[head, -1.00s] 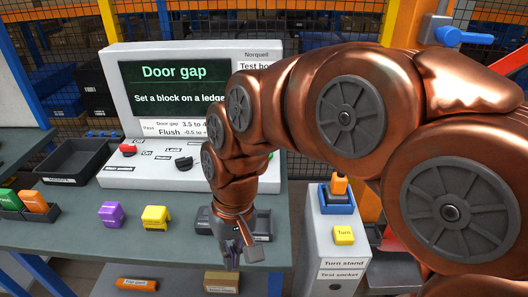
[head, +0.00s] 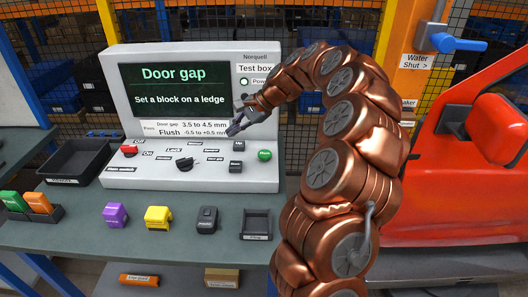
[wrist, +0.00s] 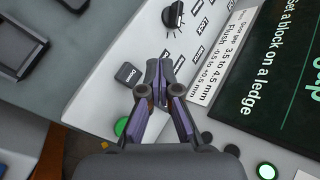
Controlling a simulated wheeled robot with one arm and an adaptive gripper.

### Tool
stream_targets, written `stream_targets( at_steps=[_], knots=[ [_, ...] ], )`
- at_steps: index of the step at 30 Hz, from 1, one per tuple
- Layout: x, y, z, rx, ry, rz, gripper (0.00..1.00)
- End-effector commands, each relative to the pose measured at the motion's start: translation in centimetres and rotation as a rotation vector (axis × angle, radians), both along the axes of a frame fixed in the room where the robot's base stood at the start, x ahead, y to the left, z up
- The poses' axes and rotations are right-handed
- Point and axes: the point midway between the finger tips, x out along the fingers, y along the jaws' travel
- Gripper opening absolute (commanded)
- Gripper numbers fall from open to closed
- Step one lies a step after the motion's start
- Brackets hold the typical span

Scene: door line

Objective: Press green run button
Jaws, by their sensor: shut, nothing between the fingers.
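The green button (head: 264,155) sits at the right end of the sloped control panel of the white test box (head: 117,172). In the wrist view the green button (wrist: 121,127) shows beside my fingers, partly covered by them. My gripper (head: 234,123) is shut and empty, in front of the box's upright face, up and to the left of the button in the head view. In the wrist view my gripper (wrist: 157,68) points over the panel, its fingertips together. I see no contact with the button. The box's screen (head: 170,88) reads "Door gap" and "Set a block on a ledge".
The panel also carries a red switch (head: 129,150) and a black knob (head: 184,163). Purple (head: 115,214), yellow (head: 157,217) and dark grey (head: 207,219) blocks and a small tray (head: 256,224) stand on the bench. A red car body (head: 465,190) is at right.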

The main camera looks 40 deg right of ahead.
Motion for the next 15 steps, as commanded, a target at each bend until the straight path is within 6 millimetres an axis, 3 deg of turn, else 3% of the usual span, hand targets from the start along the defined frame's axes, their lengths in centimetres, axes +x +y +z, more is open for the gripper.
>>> stream_targets(
  at_steps=[1,3,6,10,15],
  knots=[
    [0.7,-2.5,-0.7,0.024,0.011,-0.068,0.00],
    [1.2,-5.6,-1.2,0.052,0.017,-0.155,0.00],
    [1.6,-9.0,-2.3,0.083,0.031,-0.250,0.00],
    [1.7,-11.8,-3.0,0.108,0.037,-0.331,0.00],
    [1.6,-13.0,-3.5,0.118,0.042,-0.364,0.00]
  ],
)
